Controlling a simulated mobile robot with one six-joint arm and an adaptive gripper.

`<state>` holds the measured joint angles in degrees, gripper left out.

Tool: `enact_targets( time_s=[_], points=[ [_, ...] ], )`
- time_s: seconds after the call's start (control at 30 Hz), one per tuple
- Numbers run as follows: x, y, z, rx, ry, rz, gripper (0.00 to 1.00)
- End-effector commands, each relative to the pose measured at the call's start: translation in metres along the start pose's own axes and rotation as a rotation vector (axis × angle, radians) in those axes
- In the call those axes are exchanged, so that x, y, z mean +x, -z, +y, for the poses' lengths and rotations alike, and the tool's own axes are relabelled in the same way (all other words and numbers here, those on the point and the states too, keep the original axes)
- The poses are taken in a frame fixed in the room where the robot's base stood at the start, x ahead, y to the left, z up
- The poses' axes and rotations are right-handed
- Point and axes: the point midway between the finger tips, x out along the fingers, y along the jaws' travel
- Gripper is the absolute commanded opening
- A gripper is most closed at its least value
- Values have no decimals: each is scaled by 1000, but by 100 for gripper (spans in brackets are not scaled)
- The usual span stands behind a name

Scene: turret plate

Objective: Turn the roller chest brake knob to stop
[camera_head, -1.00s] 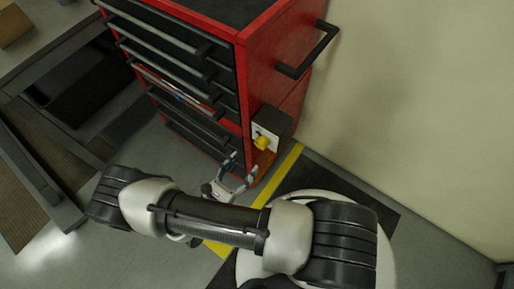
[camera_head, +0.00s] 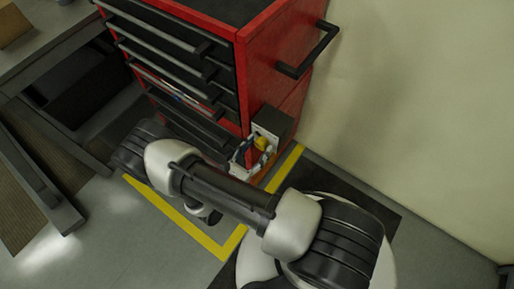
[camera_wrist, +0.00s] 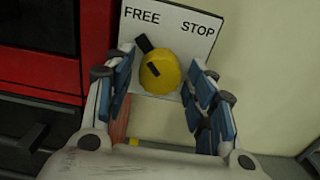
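The yellow brake knob (camera_wrist: 160,73) sits on a white plate (camera_wrist: 186,22) marked FREE at left and STOP at right. Its black pointer tilts up and left, toward FREE. In the head view the knob (camera_head: 261,143) is on the side of the red roller chest (camera_head: 262,70), low down. My gripper (camera_wrist: 165,90) is open, with one blue-padded finger on each side of the knob and visible gaps to it.
A black handle (camera_head: 308,52) juts from the chest's side above the knob. A pale wall (camera_head: 420,110) stands to the right. Yellow floor tape (camera_head: 212,243) runs around the chest's foot. A grey bench (camera_head: 45,60) is at the left.

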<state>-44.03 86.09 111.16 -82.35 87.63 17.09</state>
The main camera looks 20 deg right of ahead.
Motion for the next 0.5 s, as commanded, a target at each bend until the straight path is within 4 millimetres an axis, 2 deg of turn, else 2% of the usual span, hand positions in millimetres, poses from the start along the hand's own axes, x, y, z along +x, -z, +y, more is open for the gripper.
enact_targets(
  time_s=[0.07,0.5],
  points=[
    [0,0,0,0,0,0,42],
    [0,0,0,0,0,0,13]
  ],
)
